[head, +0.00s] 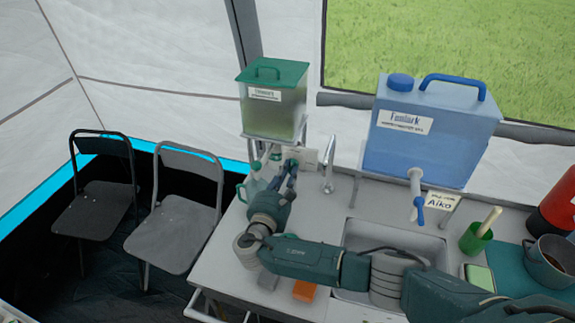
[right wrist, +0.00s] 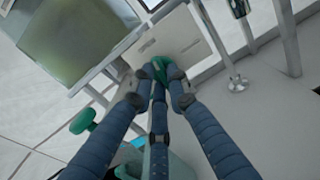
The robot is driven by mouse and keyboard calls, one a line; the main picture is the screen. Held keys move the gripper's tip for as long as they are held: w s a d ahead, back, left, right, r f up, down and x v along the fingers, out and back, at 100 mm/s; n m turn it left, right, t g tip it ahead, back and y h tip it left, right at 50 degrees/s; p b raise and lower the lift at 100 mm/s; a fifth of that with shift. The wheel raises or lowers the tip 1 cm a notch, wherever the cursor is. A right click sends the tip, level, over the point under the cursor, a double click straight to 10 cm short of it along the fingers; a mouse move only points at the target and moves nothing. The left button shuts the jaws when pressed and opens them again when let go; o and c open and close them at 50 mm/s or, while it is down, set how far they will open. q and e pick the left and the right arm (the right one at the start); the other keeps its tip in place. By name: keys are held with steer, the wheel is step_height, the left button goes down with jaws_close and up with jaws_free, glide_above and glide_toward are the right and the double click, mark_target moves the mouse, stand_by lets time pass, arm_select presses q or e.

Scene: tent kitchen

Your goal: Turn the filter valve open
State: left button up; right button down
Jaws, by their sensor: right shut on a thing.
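The filter is a clear tank with a green lid (head: 272,112), raised on a stand at the back left of the counter. My right gripper (head: 291,167) is below the tank, in front of a pale panel. In the right wrist view its fingers (right wrist: 160,80) are closed around a green valve handle (right wrist: 160,65), which they partly cover. How far the handle is turned cannot be told. A second green knob (right wrist: 82,121) shows left of the fingers. My left gripper is not in view.
A blue water can (head: 425,135) with a blue tap (head: 419,207) stands above the sink (head: 385,238). A metal faucet (head: 329,165) is right of the gripper. A green cup (head: 475,239) and pot (head: 550,265) are at the right. Two folding chairs (head: 178,225) stand left.

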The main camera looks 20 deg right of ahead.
steer(key=shift+f+n+p, duration=0.1)
steer(key=shift+n+p, duration=0.45)
steer(key=shift+n, duration=0.25)
steer(key=c, duration=1.7)
jaws_free()
steer(key=shift+s, duration=0.1)
steer(key=v, duration=1.2)
steer(key=shift+a+f, duration=0.1)
